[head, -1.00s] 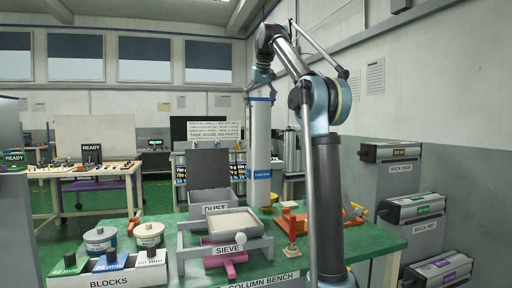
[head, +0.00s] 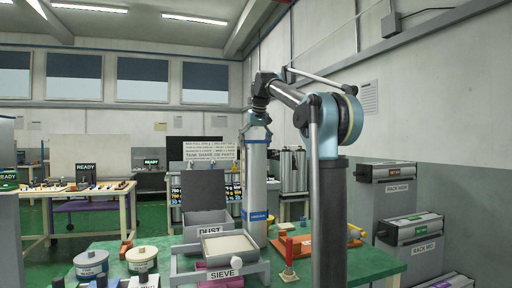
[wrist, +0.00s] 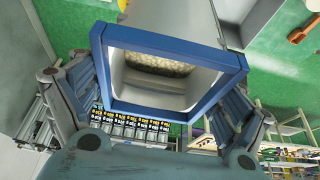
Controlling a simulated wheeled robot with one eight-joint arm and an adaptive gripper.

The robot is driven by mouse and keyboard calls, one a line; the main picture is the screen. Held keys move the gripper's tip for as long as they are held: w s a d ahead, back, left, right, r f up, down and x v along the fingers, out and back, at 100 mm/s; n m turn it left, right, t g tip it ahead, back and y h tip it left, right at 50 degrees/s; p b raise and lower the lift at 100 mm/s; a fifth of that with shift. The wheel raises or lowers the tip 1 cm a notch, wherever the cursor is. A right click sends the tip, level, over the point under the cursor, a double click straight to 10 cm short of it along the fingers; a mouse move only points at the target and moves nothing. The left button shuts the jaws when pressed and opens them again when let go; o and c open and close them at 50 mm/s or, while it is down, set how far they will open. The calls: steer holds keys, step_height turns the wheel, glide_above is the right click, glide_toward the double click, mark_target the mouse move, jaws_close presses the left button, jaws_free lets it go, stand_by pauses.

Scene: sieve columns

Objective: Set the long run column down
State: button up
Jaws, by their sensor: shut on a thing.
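The long run column (head: 256,178) is a tall, pale grey square tube with a blue top rim and a blue label band. It stands upright in the head view, behind the sieve and left of the orange tray. My gripper (head: 257,124) is shut on its top end. In the wrist view the fingers flank the column's blue rim (wrist: 168,112), and pale granular material shows inside. The column's lower end is at about the height of the green bench top (head: 370,262). I cannot tell whether it touches the bench.
The sieve frame (head: 178,279) stands in front of the column, and the grey dust box (head: 205,222) is to its left. Labelled rack units (head: 410,229) stand by the right wall.

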steer(key=shift+f, duration=0.1)
steer(key=o, duration=1.8)
steer(key=v, duration=1.2)
